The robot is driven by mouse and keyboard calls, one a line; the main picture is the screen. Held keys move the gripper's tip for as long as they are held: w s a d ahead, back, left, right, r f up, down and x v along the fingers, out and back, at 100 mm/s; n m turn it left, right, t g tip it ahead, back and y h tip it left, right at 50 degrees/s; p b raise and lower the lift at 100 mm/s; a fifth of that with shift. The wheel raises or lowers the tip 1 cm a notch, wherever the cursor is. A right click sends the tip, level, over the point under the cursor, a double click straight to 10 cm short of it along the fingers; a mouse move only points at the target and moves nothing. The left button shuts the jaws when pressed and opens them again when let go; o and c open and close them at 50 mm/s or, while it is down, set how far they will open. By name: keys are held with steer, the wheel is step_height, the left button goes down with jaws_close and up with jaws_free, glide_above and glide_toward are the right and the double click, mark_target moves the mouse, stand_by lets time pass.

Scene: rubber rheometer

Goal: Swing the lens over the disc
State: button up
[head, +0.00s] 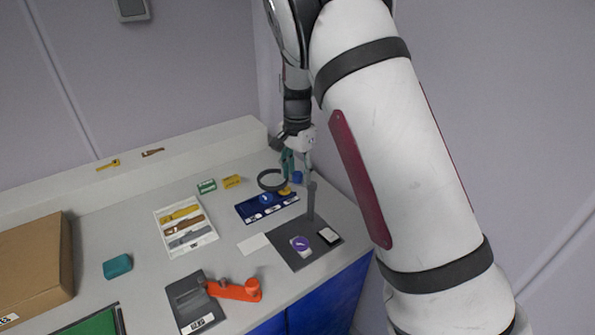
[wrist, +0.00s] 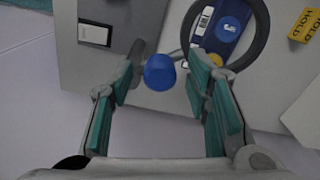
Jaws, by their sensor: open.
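The lens is a dark ring (head: 272,180) held level above the blue tray (head: 247,211); the ring also shows in the wrist view (wrist: 263,38). A thin rod joins it to a blue knob (wrist: 160,72), also visible in the head view (head: 297,177). My gripper (wrist: 163,70) is open, with its green fingers on either side of the knob and gaps showing. A purple-faced disc (head: 301,243) lies on the dark mat (head: 286,252), clear of the ring. A blue disc (wrist: 229,27) shows inside the ring, in the tray.
A grey post (head: 311,202) rises from the mat. A white box (head: 323,236) lies beside the purple disc. An orange tool (head: 237,290), a white tray of strips (head: 184,226), a teal block (head: 117,266) and a cardboard box (head: 35,268) stand to the left.

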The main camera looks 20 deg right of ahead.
jaws_close()
stand_by(0.3)
steer(key=n, duration=0.2)
steer(key=s+n, duration=0.1)
steer(key=shift+s+a+n, duration=0.1)
steer(key=shift+a+n, duration=0.15)
steer(key=shift+n, duration=0.15)
steer(key=shift+s+d+n, duration=0.25)
steer(key=shift+s+n, duration=0.45)
steer(key=shift+n, duration=1.55)
steer(key=shift+s+d+n, duration=0.25)
steer(key=shift+s+n, duration=0.4)
steer(key=shift+n, duration=1.55)
steer(key=shift+s+d+n, duration=0.25)
steer(key=shift+s+n, duration=0.45)
steer(key=shift+n, duration=1.55)
